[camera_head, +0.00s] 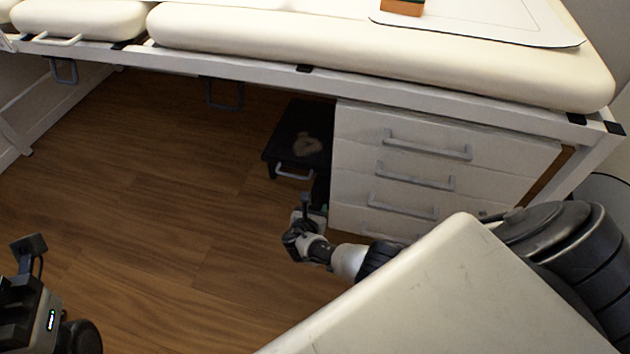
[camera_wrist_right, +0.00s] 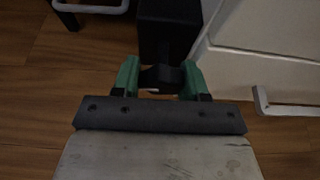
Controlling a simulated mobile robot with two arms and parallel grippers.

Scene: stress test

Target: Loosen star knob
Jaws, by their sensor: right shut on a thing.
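My right gripper (camera_head: 305,215) is low beside the white drawer cabinet, near the floor. In the right wrist view its green fingers (camera_wrist_right: 160,78) are closed on a small black part between them, which appears to be the star knob (camera_wrist_right: 160,77). The fingers hide its sides, and its star shape cannot be made out. A dark block (camera_wrist_right: 168,28) stands just beyond it; whether they join is unclear. In the head view the knob cannot be told apart from my gripper. Part of my left arm's end shows at the lower left; its fingertips are not visible.
The white drawer cabinet (camera_head: 350,150) with grey handles stands close right of my right gripper. A black step (camera_head: 285,140) with a tan item on it is behind. A cream padded table (camera_head: 350,45) spans above. Wooden floor (camera_head: 160,190) is open to the left.

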